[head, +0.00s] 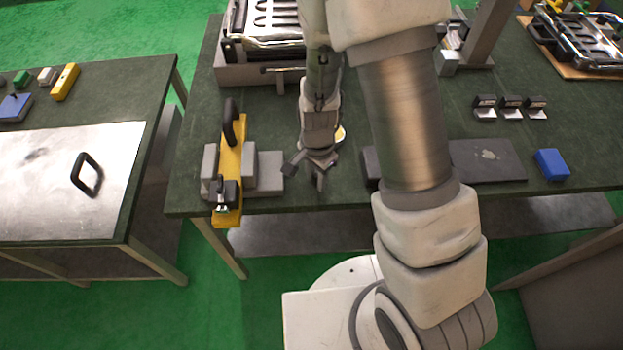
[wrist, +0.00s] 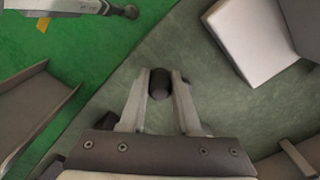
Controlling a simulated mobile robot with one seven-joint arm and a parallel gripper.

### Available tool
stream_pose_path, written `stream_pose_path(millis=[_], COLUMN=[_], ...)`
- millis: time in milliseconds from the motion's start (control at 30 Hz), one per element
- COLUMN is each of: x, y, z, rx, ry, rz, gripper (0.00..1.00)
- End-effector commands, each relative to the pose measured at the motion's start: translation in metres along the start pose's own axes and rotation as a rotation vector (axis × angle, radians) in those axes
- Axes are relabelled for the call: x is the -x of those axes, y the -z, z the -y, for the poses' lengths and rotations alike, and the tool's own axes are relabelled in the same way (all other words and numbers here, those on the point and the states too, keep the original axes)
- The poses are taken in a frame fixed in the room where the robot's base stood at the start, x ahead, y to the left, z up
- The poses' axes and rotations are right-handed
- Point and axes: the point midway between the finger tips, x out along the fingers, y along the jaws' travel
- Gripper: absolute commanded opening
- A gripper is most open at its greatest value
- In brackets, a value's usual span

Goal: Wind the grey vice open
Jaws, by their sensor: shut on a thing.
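The grey vice (head: 268,172) is on the front left part of the green bench, its light grey blocks on either side of a yellow piece with a black handle (head: 230,122). My gripper (head: 307,174) points down just right of the blocks. In the wrist view, my gripper (wrist: 160,92) has its two fingers on either side of a dark round knob (wrist: 159,84) and is shut on it. A light grey block (wrist: 250,38) shows at upper right there. How the knob joins the vice is hidden.
A dark grey plate (head: 488,160) and a blue block (head: 552,164) lie to the right. A rack (head: 262,30) stands behind. A separate table (head: 62,185) is at left, across a gap. The bench's front edge is close to my gripper.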

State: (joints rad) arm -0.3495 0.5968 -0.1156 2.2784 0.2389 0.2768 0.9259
Motion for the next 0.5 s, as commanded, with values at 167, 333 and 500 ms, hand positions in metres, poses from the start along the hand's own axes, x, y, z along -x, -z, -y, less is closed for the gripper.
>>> stream_pose_path(millis=[167,333,500], x=[-0.001,-0.001,-0.001], y=[0.007,0.015,0.022], z=[-0.004,-0.007,-0.008], rx=[0.165,0.325,0.488], ry=[0.002,0.002,0.001], rz=[0.000,-0.001,-0.001], gripper=[0.00,0.00,0.00])
